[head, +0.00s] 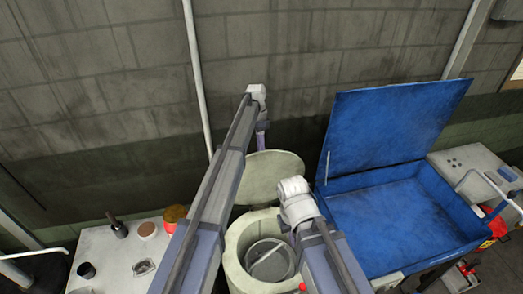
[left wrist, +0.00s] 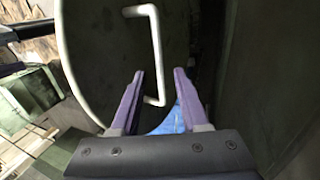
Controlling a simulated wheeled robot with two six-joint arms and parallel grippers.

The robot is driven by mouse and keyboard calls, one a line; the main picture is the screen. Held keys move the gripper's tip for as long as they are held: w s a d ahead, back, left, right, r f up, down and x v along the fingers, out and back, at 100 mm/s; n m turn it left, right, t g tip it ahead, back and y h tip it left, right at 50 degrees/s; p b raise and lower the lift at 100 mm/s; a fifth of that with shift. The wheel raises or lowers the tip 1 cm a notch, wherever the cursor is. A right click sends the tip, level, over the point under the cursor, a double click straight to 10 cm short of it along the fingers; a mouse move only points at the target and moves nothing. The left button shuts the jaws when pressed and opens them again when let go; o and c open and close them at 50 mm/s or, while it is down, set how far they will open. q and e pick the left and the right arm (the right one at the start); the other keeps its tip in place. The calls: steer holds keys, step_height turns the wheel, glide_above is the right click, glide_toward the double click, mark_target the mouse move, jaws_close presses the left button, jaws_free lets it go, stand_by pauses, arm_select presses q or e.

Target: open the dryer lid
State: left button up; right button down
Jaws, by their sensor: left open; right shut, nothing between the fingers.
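The dryer (head: 237,262) is the pale round tub in the middle of the head view, with a metal basket (head: 270,260) inside. Its round lid (head: 275,172) stands raised behind the opening, inner face towards me. My left gripper (head: 262,140) is behind the lid's upper left, partly hidden by my arm. In the left wrist view the lid (left wrist: 100,50) shows a pale bar handle (left wrist: 155,40). The open left fingers (left wrist: 159,72) lie on either side of its lower end; contact is unclear. My right gripper (head: 291,237) is shut and empty over the dryer's opening, mostly hidden by its wrist.
A blue open-lidded bin (head: 390,215) stands close on the right. A pale table (head: 100,262) on the left holds a dark cup (head: 86,270) and a red-orange container (head: 175,214). A wall and a vertical pipe (head: 197,70) are behind.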

arm_select(q)
steer(key=p+v, duration=0.4)
steer(key=v, duration=0.1)
steer(key=shift+r, duration=0.15)
arm_select(e)
step_height(320, 180, up, 5)
steer(key=shift+f, duration=0.1)
